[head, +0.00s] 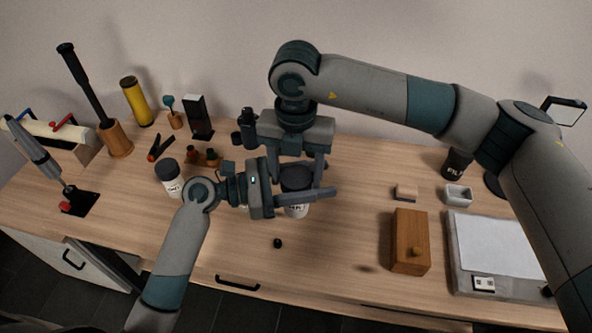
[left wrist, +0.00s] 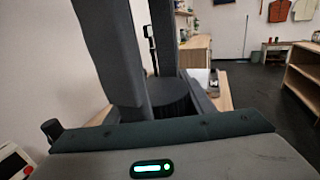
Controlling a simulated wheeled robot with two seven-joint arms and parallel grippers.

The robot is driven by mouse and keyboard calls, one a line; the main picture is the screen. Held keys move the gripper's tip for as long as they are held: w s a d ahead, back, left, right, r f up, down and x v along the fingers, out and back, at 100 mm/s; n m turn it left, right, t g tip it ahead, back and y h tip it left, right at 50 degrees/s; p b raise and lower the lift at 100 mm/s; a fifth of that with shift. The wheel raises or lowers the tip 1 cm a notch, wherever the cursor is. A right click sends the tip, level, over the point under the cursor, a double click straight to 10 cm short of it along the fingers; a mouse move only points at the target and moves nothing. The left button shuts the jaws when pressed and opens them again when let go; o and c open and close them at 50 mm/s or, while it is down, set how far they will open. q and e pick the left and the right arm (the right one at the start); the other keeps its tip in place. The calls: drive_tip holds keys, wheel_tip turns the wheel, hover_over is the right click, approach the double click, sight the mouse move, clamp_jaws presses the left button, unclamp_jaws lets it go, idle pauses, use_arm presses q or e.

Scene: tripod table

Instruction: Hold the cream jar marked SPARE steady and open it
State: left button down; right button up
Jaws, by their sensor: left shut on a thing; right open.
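A cream jar (head: 297,211) with a dark lid (head: 296,179) stands near the middle of the table. Its label is partly covered, and I cannot read it as SPARE. My left gripper (head: 320,190) reaches in from the left and is shut on this jar, one finger crossing its front. In the left wrist view the dark ribbed lid (left wrist: 171,94) shows between the fingers. My right gripper (head: 299,168) points down from above, open, with its fingers on either side of the lid. I cannot tell whether they touch it.
Another dark-lidded jar (head: 171,180) stands to the left. A small black knob (head: 278,243) lies in front. A wooden box (head: 410,242) and a grey tray with a white sheet (head: 497,245) are at right. The front middle is mostly clear.

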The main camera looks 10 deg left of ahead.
drive_tip(key=shift+c, duration=0.6)
drive_tip(key=c, duration=0.8)
drive_tip(key=shift+o, duration=0.2)
drive_tip(key=n, duration=0.4)
drive_tip(key=o, duration=1.2)
drive_tip(key=shift+c, duration=0.2)
drive_tip(key=shift+r, duration=0.1)
drive_tip(key=shift+r, duration=2.2)
